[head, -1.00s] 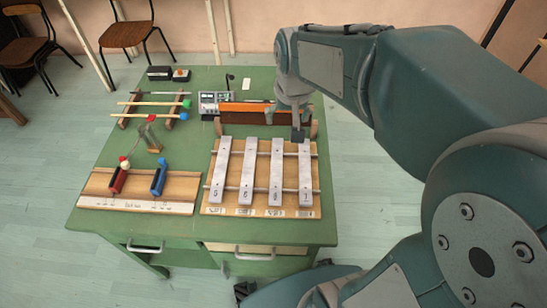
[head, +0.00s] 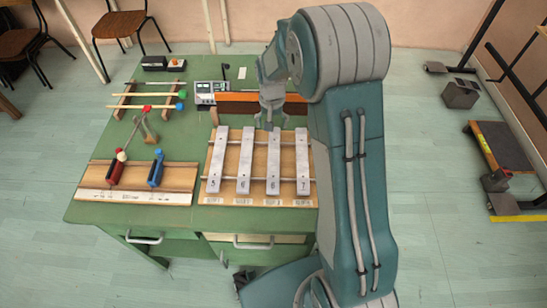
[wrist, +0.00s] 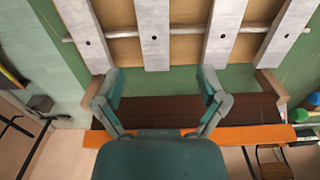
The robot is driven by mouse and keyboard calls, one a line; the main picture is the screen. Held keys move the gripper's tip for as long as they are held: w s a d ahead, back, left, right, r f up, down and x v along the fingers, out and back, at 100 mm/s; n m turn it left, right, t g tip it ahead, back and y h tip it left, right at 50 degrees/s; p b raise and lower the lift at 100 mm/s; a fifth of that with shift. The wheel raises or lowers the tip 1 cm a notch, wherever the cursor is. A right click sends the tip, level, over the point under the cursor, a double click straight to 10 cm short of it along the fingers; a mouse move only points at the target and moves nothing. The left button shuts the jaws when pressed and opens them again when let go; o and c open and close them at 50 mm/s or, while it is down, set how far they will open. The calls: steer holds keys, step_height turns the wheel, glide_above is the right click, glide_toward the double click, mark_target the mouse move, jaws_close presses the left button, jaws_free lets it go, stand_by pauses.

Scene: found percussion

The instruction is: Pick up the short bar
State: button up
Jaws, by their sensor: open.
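Several pale grey metal bars lie side by side on a wooden board (head: 209,187) on the green table. The bar marked 5 (head: 217,158) is leftmost and the bar marked 7 (head: 302,160) is rightmost, with two more (head: 245,160) between. They look nearly equal in length, so I cannot tell which is the short bar. In the wrist view the bars (wrist: 152,35) cross the top, their near ends just beyond my fingertips. My gripper (head: 270,122) is open and empty at the bars' far ends; the wrist view shows its spread fingers (wrist: 160,80).
A dark brown trough with an orange edge (head: 240,97) stands behind the bars. Left are mallets (head: 148,106) on a rack, a wooden stand with red and blue handled items (head: 155,172), and a small meter (head: 212,91). A bare green strip (wrist: 160,80) separates bars and trough.

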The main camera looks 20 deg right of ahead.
mark_target(274, 140)
steer(key=f, duration=0.6)
steer(key=shift+s+d+f, duration=0.1)
steer(key=shift+d+f, duration=0.25)
steer(key=shift+f, duration=0.05)
jaws_close()
